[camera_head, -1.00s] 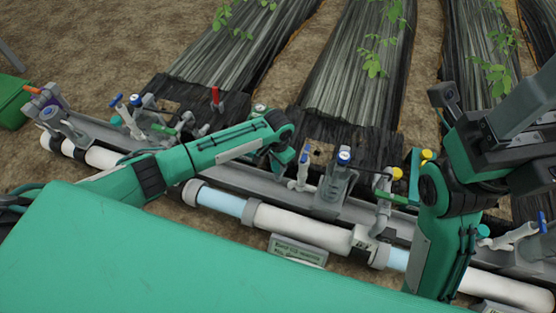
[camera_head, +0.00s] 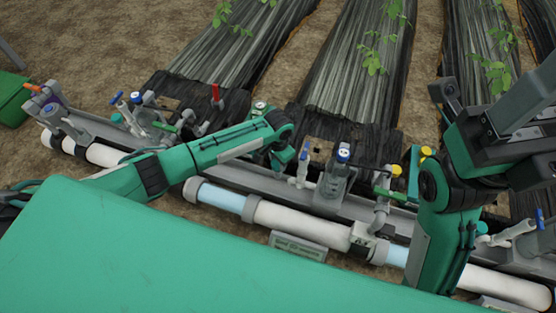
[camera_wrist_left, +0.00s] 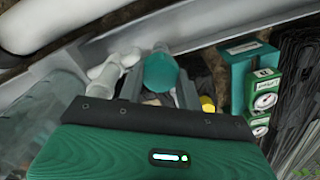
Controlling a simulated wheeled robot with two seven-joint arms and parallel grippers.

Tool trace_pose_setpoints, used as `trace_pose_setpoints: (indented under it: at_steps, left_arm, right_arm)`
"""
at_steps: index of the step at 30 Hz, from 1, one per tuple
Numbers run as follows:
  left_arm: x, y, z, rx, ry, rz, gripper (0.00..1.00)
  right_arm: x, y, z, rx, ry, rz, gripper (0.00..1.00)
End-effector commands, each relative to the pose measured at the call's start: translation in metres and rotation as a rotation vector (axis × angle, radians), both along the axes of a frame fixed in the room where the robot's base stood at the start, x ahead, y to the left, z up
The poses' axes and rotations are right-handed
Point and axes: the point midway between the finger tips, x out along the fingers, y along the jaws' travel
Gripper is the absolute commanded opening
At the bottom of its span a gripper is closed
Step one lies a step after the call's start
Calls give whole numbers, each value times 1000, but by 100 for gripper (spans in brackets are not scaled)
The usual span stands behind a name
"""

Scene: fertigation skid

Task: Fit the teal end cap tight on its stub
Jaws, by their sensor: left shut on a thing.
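My left gripper (camera_head: 281,157) reaches down at the middle manifold, its fingertips hidden behind its own wrist in the head view. In the left wrist view the teal end cap (camera_wrist_left: 160,71) is a rounded teal piece between the two grey fingers, which are shut on it. A white pipe fitting (camera_wrist_left: 113,68) is beside it on the left.
A white valve with a blue top (camera_head: 302,160) and a grey blue-topped unit (camera_head: 338,178) stand just right of my left gripper. The large white pipe (camera_head: 300,226) runs in front. A teal box and green-and-white gauge box (camera_wrist_left: 263,92) stand right in the wrist view.

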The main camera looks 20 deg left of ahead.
Motion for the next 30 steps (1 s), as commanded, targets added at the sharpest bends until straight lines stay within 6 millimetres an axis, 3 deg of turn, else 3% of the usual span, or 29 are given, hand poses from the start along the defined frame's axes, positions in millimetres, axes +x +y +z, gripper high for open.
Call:
trace_pose_setpoints:
  at_steps: [30]
  left_arm:
    - [0, -1, -14, 0, 1, 0, 14]
  right_arm:
    - [0, 0, 11, -2, -2, -1, 63]
